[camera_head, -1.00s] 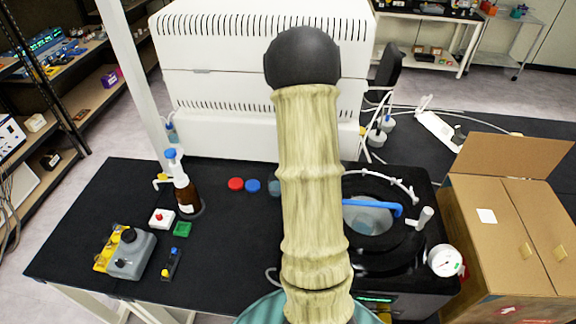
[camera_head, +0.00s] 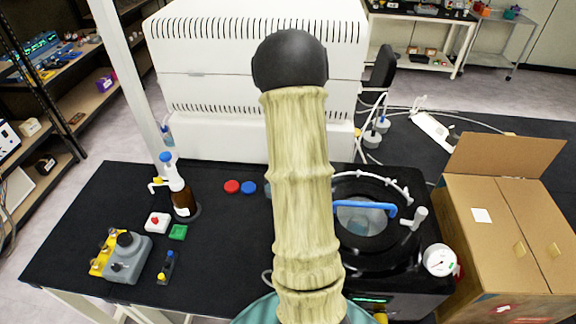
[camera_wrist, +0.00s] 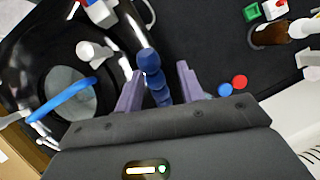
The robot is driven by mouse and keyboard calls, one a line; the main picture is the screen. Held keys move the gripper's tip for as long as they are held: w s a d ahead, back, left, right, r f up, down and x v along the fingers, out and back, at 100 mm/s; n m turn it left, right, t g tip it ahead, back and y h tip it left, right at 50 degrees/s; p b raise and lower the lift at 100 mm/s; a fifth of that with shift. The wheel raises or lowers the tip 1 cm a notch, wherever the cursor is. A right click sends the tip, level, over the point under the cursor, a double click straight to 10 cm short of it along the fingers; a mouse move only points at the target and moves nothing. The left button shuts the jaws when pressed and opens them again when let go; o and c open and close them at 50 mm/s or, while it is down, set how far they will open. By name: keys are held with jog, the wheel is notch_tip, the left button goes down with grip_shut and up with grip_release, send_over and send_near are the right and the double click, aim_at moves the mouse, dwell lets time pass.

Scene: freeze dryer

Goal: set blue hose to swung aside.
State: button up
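A blue beaded, jointed piece (camera_wrist: 151,63), which may be the blue hose, shows in the wrist view between the two purple fingers of my gripper (camera_wrist: 160,70). The fingers stand apart, with a visible gap at its sides; contact is not clear. In the head view my own arm hides this piece and my gripper. A separate smooth blue bar (camera_head: 365,207) reaches over the round opening of the black dryer (camera_head: 345,262). The bar also shows at the left of the wrist view (camera_wrist: 62,101).
A brown bottle (camera_head: 181,197) stands at the left. A grey device (camera_head: 128,258), red cap (camera_head: 232,187) and blue cap (camera_head: 249,188) lie on the black table (camera_head: 75,225). A cardboard box (camera_head: 490,240) stands right. A white machine (camera_head: 200,100) stands behind.

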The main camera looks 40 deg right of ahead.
jog(key=b+v, duration=0.2)
jog(key=v, duration=1.5)
jog(key=shift+r, duration=0.25)
jog(key=w+a+f+n+t+h+b, duration=0.1)
jog(key=a+f+n+h, duration=0.15)
jog(key=a+f, duration=0.4)
jog(key=a+f+n+h, duration=0.1)
jog(key=a+f+n, duration=0.25)
jog(key=a, duration=0.55)
jog(key=s+a+f+n+t, duration=0.1)
jog(key=s+a+f+n, duration=0.2)
jog(key=a, duration=0.4)
jog(key=s+a+f+n+t+b, duration=0.1)
jog(key=s+a+f+n+t, duration=0.1)
jog(key=s+a+f, duration=0.4)
jog(key=shift+s+a+f+n+h, duration=0.25)
jog(key=shift+a+n+h, duration=0.2)
jog(key=shift+a+n, duration=0.55)
jog(key=shift+w+a, duration=0.1)
jog(key=shift+a, duration=0.1)
